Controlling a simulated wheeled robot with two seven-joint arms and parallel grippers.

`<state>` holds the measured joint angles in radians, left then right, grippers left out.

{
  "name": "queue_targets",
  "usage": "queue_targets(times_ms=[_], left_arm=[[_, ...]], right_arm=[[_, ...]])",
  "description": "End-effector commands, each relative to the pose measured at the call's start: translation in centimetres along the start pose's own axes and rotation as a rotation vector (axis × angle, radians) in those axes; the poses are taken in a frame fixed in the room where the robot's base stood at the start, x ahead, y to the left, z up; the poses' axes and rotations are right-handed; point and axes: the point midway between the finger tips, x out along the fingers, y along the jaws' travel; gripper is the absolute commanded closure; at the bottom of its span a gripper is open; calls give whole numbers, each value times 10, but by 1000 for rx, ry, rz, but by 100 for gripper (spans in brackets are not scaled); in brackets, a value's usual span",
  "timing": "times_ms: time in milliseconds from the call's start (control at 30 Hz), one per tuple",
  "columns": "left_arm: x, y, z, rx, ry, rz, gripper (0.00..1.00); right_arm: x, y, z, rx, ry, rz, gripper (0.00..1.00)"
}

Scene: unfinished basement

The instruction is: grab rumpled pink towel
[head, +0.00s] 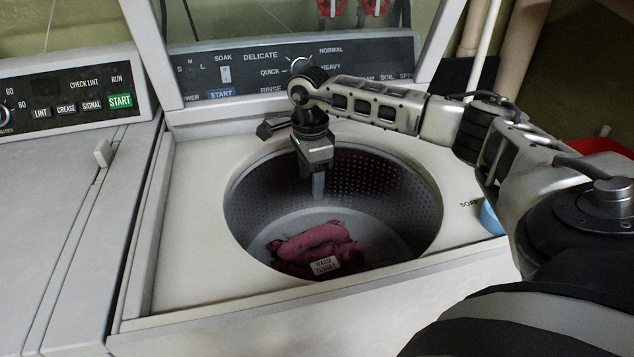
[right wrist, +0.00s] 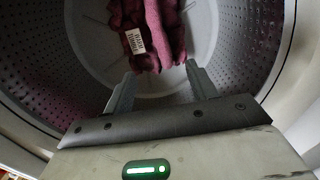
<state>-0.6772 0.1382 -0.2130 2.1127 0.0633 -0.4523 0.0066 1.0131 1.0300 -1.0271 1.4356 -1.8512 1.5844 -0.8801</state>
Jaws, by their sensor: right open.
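The rumpled pink towel (head: 318,246) lies at the bottom of the washer drum, with a white printed label on its near side. In the right wrist view the towel (right wrist: 156,32) shows ahead of the fingertips, at the top of the picture. My right gripper (head: 318,190) points down inside the drum opening, above the towel and apart from it. In the right wrist view its two fingers (right wrist: 160,85) are spread with nothing between them. My left gripper is not in view.
The washer drum's perforated wall (head: 400,200) surrounds the towel and gripper. The raised lid and the control panel (head: 250,80) stand behind the opening. A dryer (head: 60,190) adjoins at the left. A blue object (head: 490,218) sits at the washer's right, partly behind my arm.

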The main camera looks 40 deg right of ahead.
Motion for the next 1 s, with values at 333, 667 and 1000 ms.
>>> queue_targets(times_ms=[333, 667, 1000], left_arm=[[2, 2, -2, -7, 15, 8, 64], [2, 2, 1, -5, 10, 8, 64], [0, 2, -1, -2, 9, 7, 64]], right_arm=[[52, 1, 0, 1, 1, 5, 43], [111, 0, 0, 1, 1, 2, 43], [144, 2, 4, 0, 1, 4, 43]])
